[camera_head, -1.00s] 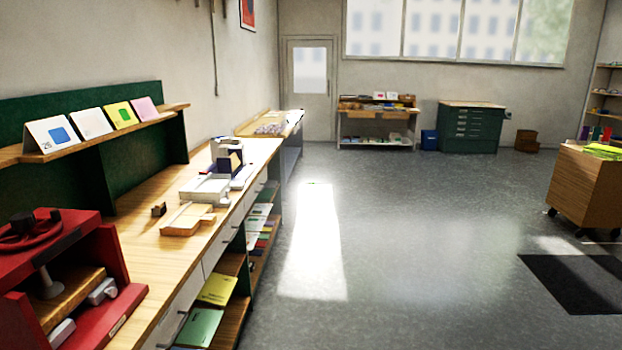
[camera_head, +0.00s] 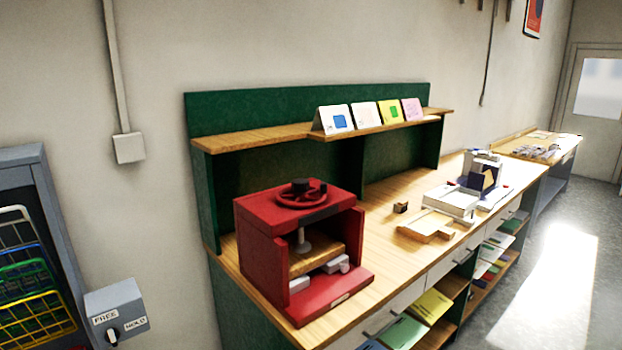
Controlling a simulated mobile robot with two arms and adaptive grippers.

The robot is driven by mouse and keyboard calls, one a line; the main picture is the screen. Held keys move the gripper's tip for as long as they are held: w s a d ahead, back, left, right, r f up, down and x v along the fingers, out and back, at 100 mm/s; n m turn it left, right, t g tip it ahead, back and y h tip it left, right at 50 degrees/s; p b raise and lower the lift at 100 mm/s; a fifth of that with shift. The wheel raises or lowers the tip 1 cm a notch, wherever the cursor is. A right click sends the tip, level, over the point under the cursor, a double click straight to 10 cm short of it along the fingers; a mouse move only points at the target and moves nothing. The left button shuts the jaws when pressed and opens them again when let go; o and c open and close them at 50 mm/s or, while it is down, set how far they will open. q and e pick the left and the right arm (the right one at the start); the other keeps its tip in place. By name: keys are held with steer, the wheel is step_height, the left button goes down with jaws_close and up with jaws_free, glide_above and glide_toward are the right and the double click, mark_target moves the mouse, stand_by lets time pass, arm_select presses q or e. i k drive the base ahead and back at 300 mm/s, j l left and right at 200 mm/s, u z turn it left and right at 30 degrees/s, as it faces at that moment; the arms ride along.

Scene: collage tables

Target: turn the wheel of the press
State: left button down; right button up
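The red press (camera_head: 270,222) stands on the near left end of the wooden workbench (camera_head: 377,264). Its red wheel (camera_head: 301,195) lies flat on top, with a dark knob on it. Below the wheel a grey screw post comes down toward a wooden block (camera_head: 318,258) inside the open front. Light grey blocks sit on the press's red base. Neither of my grippers shows in the head view, and nothing touches the wheel.
A grey box with a switch marked FREE and HOLD (camera_head: 117,312) is at lower left, beside a rack of coloured wire baskets (camera_head: 30,285). Cards (camera_head: 365,115) stand on the shelf. Trays (camera_head: 428,226) lie on the bench. Open floor (camera_head: 545,290) is at right.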

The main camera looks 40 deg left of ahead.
mark_target(301, 188)
steer(key=i+j+u, duration=0.1)
steer(key=i+u, duration=0.35)
steer(key=i, duration=0.55)
